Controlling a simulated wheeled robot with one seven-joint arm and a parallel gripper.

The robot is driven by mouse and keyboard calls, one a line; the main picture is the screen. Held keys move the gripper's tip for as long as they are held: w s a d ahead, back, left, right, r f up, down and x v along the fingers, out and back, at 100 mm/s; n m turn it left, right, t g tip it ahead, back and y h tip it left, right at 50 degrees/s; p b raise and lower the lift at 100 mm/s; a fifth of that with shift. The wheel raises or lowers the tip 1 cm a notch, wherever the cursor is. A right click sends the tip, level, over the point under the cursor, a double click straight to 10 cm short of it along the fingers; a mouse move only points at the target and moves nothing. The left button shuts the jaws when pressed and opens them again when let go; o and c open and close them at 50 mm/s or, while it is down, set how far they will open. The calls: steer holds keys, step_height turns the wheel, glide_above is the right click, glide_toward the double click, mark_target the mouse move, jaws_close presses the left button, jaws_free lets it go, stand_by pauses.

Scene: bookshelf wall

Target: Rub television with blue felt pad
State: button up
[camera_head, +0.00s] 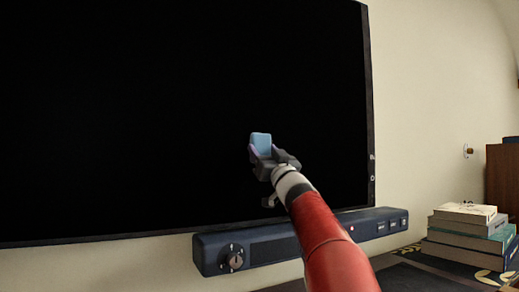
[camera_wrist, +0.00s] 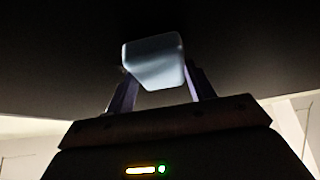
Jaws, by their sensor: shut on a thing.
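The television (camera_head: 150,110) is a large black screen that fills the left and middle of the head view. Its dark surface also fills the top of the wrist view (camera_wrist: 60,60). My gripper (camera_head: 262,152) is in front of the screen's lower right part. It is shut on the blue felt pad (camera_head: 261,142), a small light-blue block held between the two fingers. In the wrist view the pad (camera_wrist: 153,62) sits between the fingertips of my gripper (camera_wrist: 155,75), close to the dark screen. I cannot tell whether the pad touches the screen.
A dark blue soundbar (camera_head: 270,250) with a knob runs below the television, behind my arm. A stack of books (camera_head: 465,240) lies on the dark surface (camera_head: 410,270) at the right. A brown wooden cabinet (camera_head: 503,180) stands at the far right. The wall right of the television is mostly bare.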

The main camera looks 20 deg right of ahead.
steer(key=shift+d+p, duration=0.45)
steer(key=shift+d, duration=0.5)
steer(key=d+p, duration=0.3)
steer(key=shift+w+d, duration=0.15)
steer(key=shift+d, duration=0.15)
steer(key=shift+a, duration=0.1)
steer(key=a+b, duration=0.2)
steer(key=a, duration=0.5)
steer(key=shift+a+b, duration=0.15)
steer(key=shift+b, duration=0.25)
steer(key=shift+s, duration=0.2)
steer(key=shift+s+b, duration=0.7)
steer(key=shift+s, duration=2.2)
